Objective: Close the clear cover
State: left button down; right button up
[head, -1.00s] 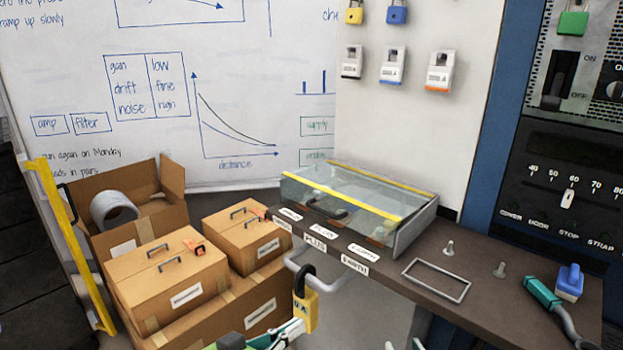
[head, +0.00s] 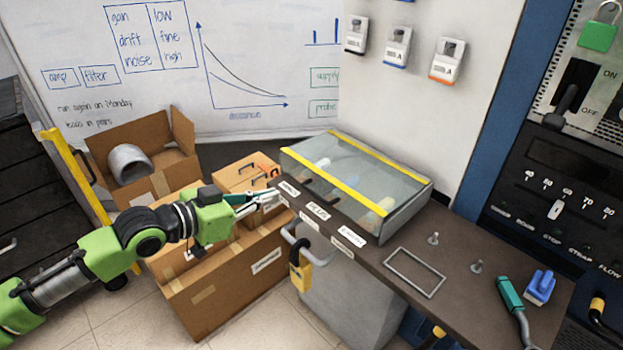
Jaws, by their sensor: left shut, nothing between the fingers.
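The clear cover (head: 345,172) has yellow strips along its two long edges. It lies over a shallow grey-sided case on the dark bench (head: 450,275) and looks flat or nearly so; I cannot tell whether it is fully seated. Blurred shapes show through it. My left gripper (head: 277,197) is shut and empty, at the bench's left front edge by the white labels. It is just left of the case and appears apart from the cover. My right gripper is not in view.
A yellow padlock (head: 300,268) hangs from a grey handle below the bench edge. Cardboard boxes (head: 215,290) stand under my left arm. A wire frame (head: 414,272), small pegs and a teal-handled tool (head: 511,293) lie right of the case. A control panel (head: 560,180) stands at the right.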

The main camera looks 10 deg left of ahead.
pick_arm(q)
jog(key=f+p+x, duration=0.1)
jog(key=f+x, duration=0.1)
jog(key=x, duration=1)
jog(key=shift+a+f, duration=0.2)
jog(key=shift+f, duration=0.05)
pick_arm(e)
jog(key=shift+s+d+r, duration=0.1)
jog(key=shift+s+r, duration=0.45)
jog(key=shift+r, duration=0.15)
